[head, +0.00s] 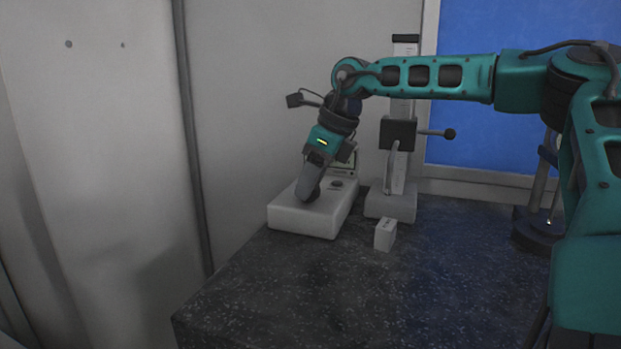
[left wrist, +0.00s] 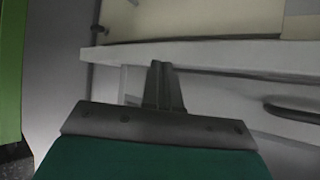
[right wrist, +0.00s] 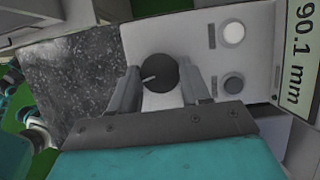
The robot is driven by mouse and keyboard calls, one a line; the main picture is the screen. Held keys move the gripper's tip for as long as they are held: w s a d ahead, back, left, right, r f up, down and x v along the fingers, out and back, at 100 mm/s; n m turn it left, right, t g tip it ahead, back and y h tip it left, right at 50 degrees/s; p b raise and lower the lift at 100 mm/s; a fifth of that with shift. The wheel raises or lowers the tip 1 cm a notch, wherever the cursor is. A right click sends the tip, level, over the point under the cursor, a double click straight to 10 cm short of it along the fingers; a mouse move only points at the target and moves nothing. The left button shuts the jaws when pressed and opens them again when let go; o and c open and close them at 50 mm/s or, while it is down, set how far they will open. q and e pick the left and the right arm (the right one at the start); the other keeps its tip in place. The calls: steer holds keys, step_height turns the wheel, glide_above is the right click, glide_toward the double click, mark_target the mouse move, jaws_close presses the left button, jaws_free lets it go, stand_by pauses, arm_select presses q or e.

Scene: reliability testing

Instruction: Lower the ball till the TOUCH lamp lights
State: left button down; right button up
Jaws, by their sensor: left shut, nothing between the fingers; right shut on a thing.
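My right gripper (head: 311,192) points down at a white control box (head: 290,219). In the right wrist view its fingers (right wrist: 165,88) are shut on a dark round knob (right wrist: 158,73) with a white pointer line. Beside the knob are a pale round lamp or button (right wrist: 232,33) and a grey round one (right wrist: 231,83); their labels are unreadable. The display (right wrist: 299,50) reads 90.1 mm. My left gripper (left wrist: 163,88) is shut and empty.
A small white block (head: 385,234) stands on the dark speckled worktop (head: 300,290) in front of the stand. A dark round base with a post (head: 537,232) stands at the right. The front of the worktop is clear. A pale ledge (left wrist: 200,52) lies beyond my left fingers.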

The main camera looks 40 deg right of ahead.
steer(key=n, duration=0.2)
steer(key=n+g+y, duration=0.1)
steer(key=n, duration=0.1)
steer(key=shift+w+d+n, duration=0.15)
steer(key=shift+n, duration=0.15)
steer(key=shift+n+g+y, duration=0.4)
steer(key=shift+n+g, duration=0.2)
steer(key=shift+n, duration=0.9)
steer(key=o, duration=1.1)
steer(key=v, duration=1.3)
steer(key=shift+w+d+f, duration=0.1)
